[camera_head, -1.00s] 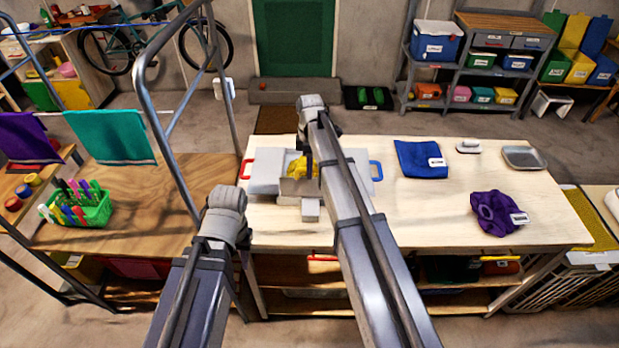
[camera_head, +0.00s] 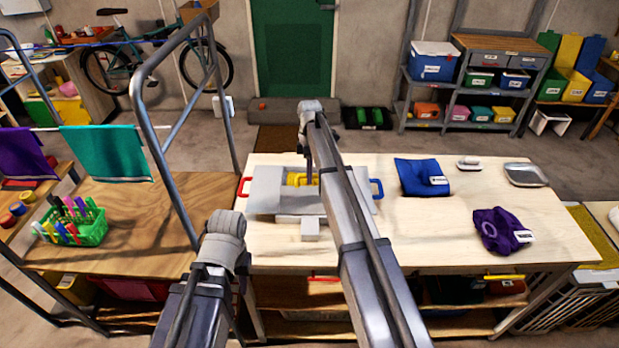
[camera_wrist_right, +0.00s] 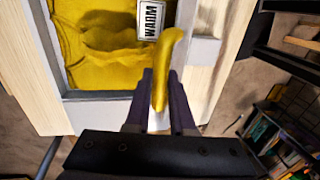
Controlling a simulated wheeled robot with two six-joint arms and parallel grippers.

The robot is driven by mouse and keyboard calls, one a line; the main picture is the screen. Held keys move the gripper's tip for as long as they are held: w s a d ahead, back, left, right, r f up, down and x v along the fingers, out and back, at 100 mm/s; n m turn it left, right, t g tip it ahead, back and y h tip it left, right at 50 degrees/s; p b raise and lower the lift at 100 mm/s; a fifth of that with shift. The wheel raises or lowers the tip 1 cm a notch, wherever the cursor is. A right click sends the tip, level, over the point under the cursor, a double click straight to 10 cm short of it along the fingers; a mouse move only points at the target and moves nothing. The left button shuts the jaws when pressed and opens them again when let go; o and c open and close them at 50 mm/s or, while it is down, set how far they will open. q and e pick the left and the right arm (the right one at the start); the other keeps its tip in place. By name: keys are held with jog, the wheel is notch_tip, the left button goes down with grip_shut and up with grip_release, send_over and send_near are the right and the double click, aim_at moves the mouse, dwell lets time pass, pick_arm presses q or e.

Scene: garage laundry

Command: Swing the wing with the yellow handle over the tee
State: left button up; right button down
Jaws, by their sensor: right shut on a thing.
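The grey folding board (camera_head: 264,207) lies on the pale table, with a red handle (camera_head: 243,187) at its left and a blue handle (camera_head: 377,188) at its right. The yellow tee (camera_head: 297,180) shows at its middle, partly behind my right arm. In the right wrist view the tee (camera_wrist_right: 90,45) carries a "WARM" label and has grey borders around it. My right gripper (camera_wrist_right: 161,95) is shut on the yellow handle (camera_wrist_right: 167,62). In the head view this gripper (camera_head: 309,178) is mostly hidden by its arm. My left gripper is not visible behind its own arm.
A blue folded cloth (camera_head: 420,177), a purple cloth (camera_head: 495,231) and a metal tray (camera_head: 525,174) lie on the table's right side. A metal rail (camera_head: 172,150) stands at left, near a green basket (camera_head: 88,230) of pegs.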

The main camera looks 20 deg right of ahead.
jog(key=shift+w, duration=0.1)
dwell(0.3)
jog(key=c, duration=1)
grip_release()
jog(key=shift+c, duration=0.2)
jog(key=shift+r, duration=0.1)
notch_tip(320, 180, up, 8)
jog(key=w+p, duration=0.1)
jog(key=p, duration=0.6)
jog(key=shift+w+d+f+p, duration=0.2)
jog(key=shift+w+f+p, duration=0.05)
jog(key=shift+p, duration=0.1)
jog(key=s+a+f+m+b, duration=0.3)
jog(key=s+a, duration=0.2)
jog(key=s, duration=0.7)
jog(key=s+a+f+m+t+h+b, duration=0.1)
jog(key=s+a+f+m+b, duration=0.1)
jog(key=s, duration=0.9)
jog(key=s+a+f+m+t+b, duration=0.1)
jog(key=s+a+f+m+b, duration=0.2)
jog(key=s+a+m, duration=0.3)
jog(key=s+a+f, duration=0.1)
jog(key=s+a, duration=0.2)
jog(key=s, duration=0.3)
jog(key=shift+s+h+b, duration=0.3)
jog(key=shift+h, duration=0.1)
